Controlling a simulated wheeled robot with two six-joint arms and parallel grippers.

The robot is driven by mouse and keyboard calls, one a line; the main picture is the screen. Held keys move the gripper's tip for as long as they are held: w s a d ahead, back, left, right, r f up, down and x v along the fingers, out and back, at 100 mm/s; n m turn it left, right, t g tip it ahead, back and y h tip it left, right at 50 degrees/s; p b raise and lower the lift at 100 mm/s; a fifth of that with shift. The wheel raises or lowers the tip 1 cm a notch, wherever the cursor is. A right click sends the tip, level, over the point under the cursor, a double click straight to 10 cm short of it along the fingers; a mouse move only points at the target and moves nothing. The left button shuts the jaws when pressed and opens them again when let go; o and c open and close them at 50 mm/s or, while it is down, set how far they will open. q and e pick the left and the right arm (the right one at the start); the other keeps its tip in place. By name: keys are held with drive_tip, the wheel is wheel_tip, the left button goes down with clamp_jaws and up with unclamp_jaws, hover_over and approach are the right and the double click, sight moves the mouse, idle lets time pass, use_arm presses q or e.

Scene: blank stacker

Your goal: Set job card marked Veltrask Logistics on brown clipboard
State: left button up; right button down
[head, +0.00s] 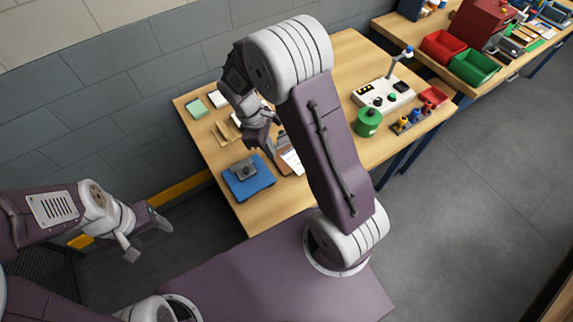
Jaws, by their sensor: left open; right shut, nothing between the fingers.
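A brown board (283,169), likely the clipboard, lies on the wooden table with white paper (293,161) on it. My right arm hides part of it. I cannot read any marking, so I cannot tell which sheet is the Veltrask Logistics job card. A white card (218,99) and a green card (195,108) lie at the table's back left. My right gripper (261,147) is shut and empty, pointing down just left of the brown board. My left gripper (151,241) is open and empty, off the table's left side.
A blue pad (247,187) with a grey block (245,169) lies near the left edge. Tan pieces (226,130) lie behind it.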

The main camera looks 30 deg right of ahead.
sight(297, 172)
drive_tip(key=x, duration=0.8)
drive_tip(key=shift+w, duration=0.2)
drive_tip(key=shift+s+d+f+p, duration=0.1)
drive_tip(key=shift+s+d+p, duration=0.5)
drive_tip(key=shift+s+d, duration=0.6)
drive_tip(key=shift+s+d+f, duration=0.1)
drive_tip(key=shift+s+d, duration=0.1)
drive_tip(key=shift+d, duration=0.25)
use_arm(q)
drive_tip(key=shift+w+d+r, duration=0.1)
drive_tip(key=shift+w+r, duration=0.15)
drive_tip(key=shift+r, duration=0.35)
use_arm(e)
drive_tip(key=shift+s+d, duration=0.6)
drive_tip(key=shift+d, duration=0.15)
drive_tip(key=shift+a, duration=0.1)
